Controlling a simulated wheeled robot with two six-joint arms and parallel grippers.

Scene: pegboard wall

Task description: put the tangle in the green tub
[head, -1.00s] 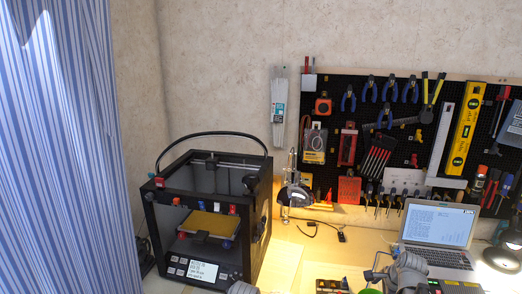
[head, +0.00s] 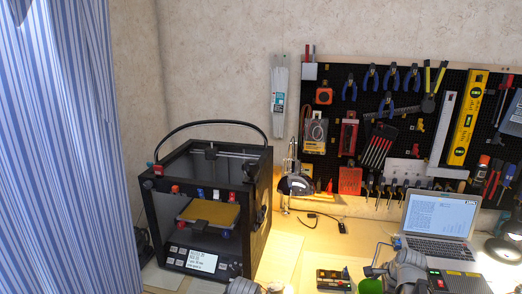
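The green tub (head: 370,286) shows only partly at the bottom edge, right of centre; its inside is not clear. A thin black cable (head: 322,217) with a small black end lies loosely on the table in front of the pegboard; it may be the tangle, but I cannot be sure. My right arm, grey, rises at the bottom edge just right of the tub; its fingers are not clear enough to read. Only a small grey part of my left arm shows at the bottom edge, before the printer; its gripper is out of view.
A black 3D printer (head: 213,160) stands at the left of the table. A clamp-like tool stand (head: 296,185) is beside it. An open laptop (head: 440,222) and a lamp (head: 507,246) are at the right. A dark box (head: 333,279) sits left of the tub.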

